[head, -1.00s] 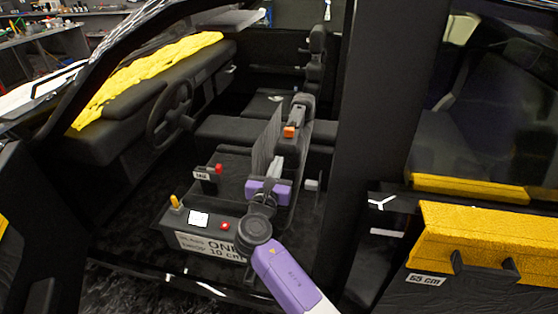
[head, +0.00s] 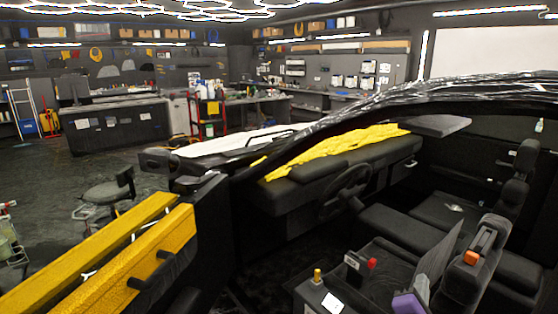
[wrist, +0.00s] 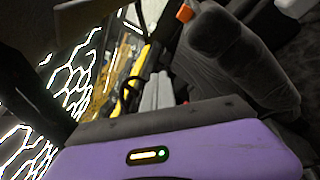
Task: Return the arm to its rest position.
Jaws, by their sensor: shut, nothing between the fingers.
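My gripper shows in the wrist view (wrist: 157,92), where its two pale grey fingers are side by side, shut and empty, beyond the purple housing. In the head view only a purple part of my gripper (head: 408,303) shows at the bottom edge, inside the open car cabin beside the seats. Most of my arm is below the head view, so its full pose is hidden.
A grey seat (head: 475,255) with an orange buckle (head: 471,258) is close by my gripper. The steering wheel (head: 345,192) and dashboard are farther off. A yellow-topped open door (head: 130,255) stands at left. Workbenches and a stool (head: 108,190) are behind, with open floor between.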

